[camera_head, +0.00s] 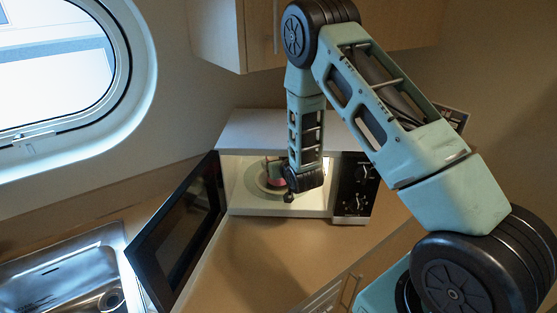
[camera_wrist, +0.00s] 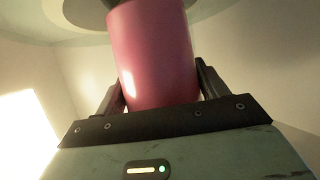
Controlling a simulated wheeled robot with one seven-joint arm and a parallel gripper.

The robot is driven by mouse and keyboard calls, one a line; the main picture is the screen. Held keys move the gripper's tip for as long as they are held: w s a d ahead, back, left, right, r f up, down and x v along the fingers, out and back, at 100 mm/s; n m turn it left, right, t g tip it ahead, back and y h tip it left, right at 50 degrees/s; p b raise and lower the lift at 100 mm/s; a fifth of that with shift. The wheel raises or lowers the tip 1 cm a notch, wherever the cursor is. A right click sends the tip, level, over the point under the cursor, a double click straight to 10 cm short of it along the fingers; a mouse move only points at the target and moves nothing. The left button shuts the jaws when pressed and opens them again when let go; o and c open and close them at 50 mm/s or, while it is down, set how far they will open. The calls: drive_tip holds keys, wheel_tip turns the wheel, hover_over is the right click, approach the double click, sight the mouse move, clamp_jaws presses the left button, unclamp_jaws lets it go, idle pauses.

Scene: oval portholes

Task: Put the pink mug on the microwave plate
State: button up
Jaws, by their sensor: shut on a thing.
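The pink mug (camera_head: 275,182) is inside the open microwave (camera_head: 245,140), at the end of my arm and partly hidden by my wrist. My gripper (camera_head: 280,183) is shut on it. In the wrist view the pink mug (camera_wrist: 152,55) sits between the two dark fingers of my gripper (camera_wrist: 158,88). The round, pale microwave plate (camera_head: 256,186) shows around the mug in the head view. It also shows at the top of the wrist view (camera_wrist: 215,8), past the mug's far end. I cannot tell whether the mug touches the plate.
The microwave door (camera_head: 178,235) stands open to the left. The control panel (camera_head: 356,188) is right of the opening, close to my wrist. A sink (camera_head: 70,275) is at lower left. A wooden cabinet (camera_head: 215,35) hangs above. The counter (camera_head: 265,250) in front is clear.

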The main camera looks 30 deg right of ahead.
drive_tip(key=shift+f, duration=0.2)
idle(0.4)
drive_tip(key=o, duration=1.4)
drive_tip(key=shift+o, duration=0.2)
